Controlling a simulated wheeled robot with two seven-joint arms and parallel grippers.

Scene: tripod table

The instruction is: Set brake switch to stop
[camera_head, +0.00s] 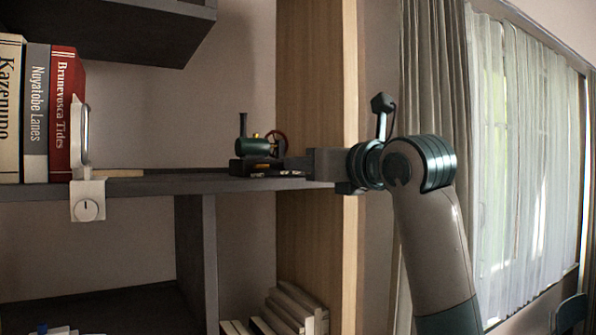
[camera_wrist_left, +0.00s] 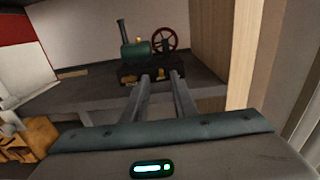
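A small model steam engine with a green boiler (camera_head: 257,147), a dark chimney and a red flywheel stands on a dark base (camera_head: 250,167) on the grey shelf. In the left wrist view its boiler (camera_wrist_left: 136,50) and flywheel (camera_wrist_left: 164,40) show clearly. Small yellowish parts sit on the front of the base (camera_wrist_left: 128,80); I cannot tell which is the brake switch or how it is set. My left gripper (camera_wrist_left: 160,77) has two fingers apart, with a narrow empty gap, pointing at the base front. Whether the tips touch it is unclear. My right gripper is in neither view.
Books (camera_head: 68,110) and a white dial device (camera_head: 88,200) clamped at the shelf edge stand to the left. A wooden upright (camera_head: 317,80) rises behind my gripper. The shelf (camera_head: 180,184) between device and engine is mostly clear.

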